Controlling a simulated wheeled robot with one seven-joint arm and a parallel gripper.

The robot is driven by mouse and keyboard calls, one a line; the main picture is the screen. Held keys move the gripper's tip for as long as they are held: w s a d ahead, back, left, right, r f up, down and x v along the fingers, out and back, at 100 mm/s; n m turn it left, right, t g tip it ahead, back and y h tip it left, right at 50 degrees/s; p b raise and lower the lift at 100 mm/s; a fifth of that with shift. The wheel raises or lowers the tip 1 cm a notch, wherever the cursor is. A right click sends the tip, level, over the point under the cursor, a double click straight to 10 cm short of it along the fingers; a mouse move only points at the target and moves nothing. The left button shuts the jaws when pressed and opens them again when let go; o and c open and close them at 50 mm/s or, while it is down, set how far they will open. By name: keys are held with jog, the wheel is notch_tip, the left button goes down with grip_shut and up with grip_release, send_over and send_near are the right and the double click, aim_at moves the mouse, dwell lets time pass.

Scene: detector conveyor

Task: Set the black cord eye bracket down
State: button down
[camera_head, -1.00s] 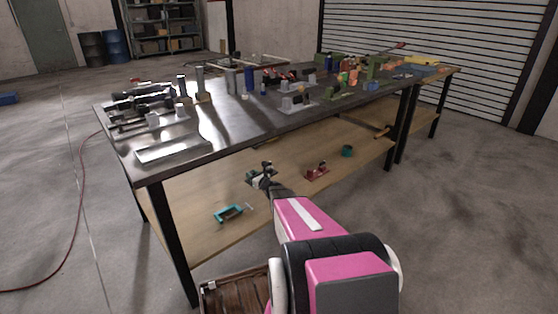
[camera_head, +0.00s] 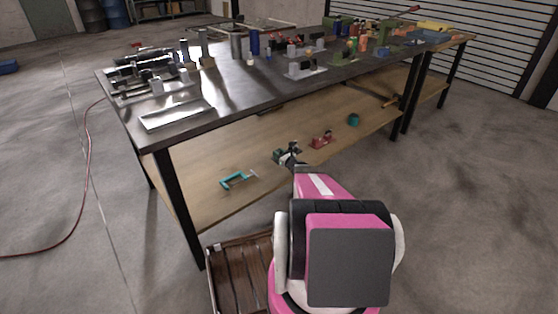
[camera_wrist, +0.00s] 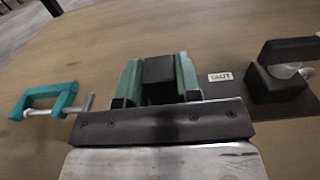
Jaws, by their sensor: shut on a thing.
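The black cord eye bracket (camera_wrist: 159,78) shows in the wrist view as a dark block between the two green fingers of my gripper (camera_wrist: 157,85). My gripper is shut on it, over the wooden lower shelf. In the head view my gripper (camera_head: 287,157) is at the front of that shelf, where the bracket is too small to make out. Whether the bracket touches the shelf, I cannot tell. The bracket's lower part is hidden by the dark wrist bar.
A teal clamp (camera_head: 238,179) lies left of my gripper; the wrist view shows it too (camera_wrist: 45,101). A black piece on a labelled plate (camera_wrist: 275,82) is close right. A red clamp (camera_head: 321,140) and teal ring (camera_head: 353,119) are farther right. The worktop (camera_head: 238,100) overhangs the shelf (camera_head: 205,192).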

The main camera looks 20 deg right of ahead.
jog(key=shift+f, duration=2)
jog(key=shift+f, duration=0.1)
jog(key=c, duration=0.8)
grip_release()
